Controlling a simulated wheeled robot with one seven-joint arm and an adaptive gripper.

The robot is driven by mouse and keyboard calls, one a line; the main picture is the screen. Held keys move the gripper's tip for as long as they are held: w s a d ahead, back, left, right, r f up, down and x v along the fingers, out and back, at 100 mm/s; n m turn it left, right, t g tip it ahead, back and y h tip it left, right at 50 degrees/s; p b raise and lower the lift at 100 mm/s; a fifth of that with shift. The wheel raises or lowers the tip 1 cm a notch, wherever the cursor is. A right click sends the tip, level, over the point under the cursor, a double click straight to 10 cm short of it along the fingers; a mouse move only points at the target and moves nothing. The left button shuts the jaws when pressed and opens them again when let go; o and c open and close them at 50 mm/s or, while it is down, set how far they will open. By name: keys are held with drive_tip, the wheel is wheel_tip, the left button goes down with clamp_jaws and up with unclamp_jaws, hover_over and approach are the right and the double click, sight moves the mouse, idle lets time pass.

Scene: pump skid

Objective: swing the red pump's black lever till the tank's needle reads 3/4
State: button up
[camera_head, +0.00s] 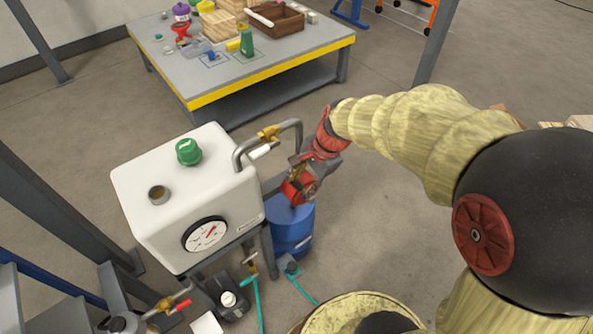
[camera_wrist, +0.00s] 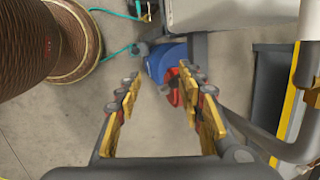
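The white tank (camera_head: 150,205) stands at the left on a dark frame, with a round gauge (camera_head: 205,234) on its front. The gauge's red needle points up and to the right; the marks are too small to read. The red pump (camera_head: 293,190) sits on top of the blue drum (camera_head: 290,228), right of the tank. My gripper (camera_head: 303,176) is just above the pump in the head view. In the wrist view my gripper (camera_wrist: 162,86) is open and empty, with the red pump (camera_wrist: 174,90) partly behind the right finger. I cannot make out the black lever.
A bent pipe with a brass valve (camera_head: 268,134) runs from the tank close beside my gripper. A yellow-edged workbench (camera_head: 270,85) holding several items stands behind. Teal hoses (camera_head: 259,300) lie on the floor. Open floor lies right of the drum.

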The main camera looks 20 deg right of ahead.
sight(298, 181)
drive_tip(key=w+f+m, duration=0.1)
drive_tip(key=w+f, duration=0.1)
drive_tip(key=w+f+m+b, duration=0.1)
drive_tip(key=w+f+m, duration=0.1)
drive_tip(key=f, duration=0.1)
drive_tip(key=w+f+m+t+y, duration=0.1)
drive_tip(key=w+f+m, duration=0.1)
drive_tip(key=f, duration=0.1)
drive_tip(key=shift+w+d+f+b, duration=0.15)
drive_tip(key=shift+d+f+b, duration=0.1)
drive_tip(key=shift+b, duration=0.1)
drive_tip(key=shift+c, duration=1)
drive_tip(key=c, duration=0.7)
clamp_jaws()
